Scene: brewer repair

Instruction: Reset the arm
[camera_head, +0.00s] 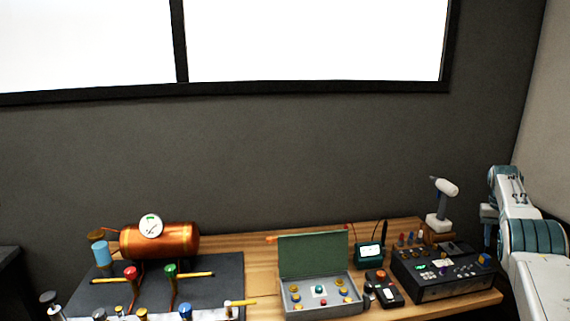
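A white and teal robot arm (530,235) stands at the right edge of the head view, bent at a raised joint, and looks like my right arm. A small grey part shows at its left side beside the table's right end, but I cannot make out any fingers there. My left arm and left gripper do not show. No object is seen held.
The wooden table (262,277) carries a copper tank (160,240) with a gauge and valves on a dark mat (228,270), an open grey-green box (318,300), a small green screen device (370,253), a black control panel (445,270) and a white drill-like tool (438,207).

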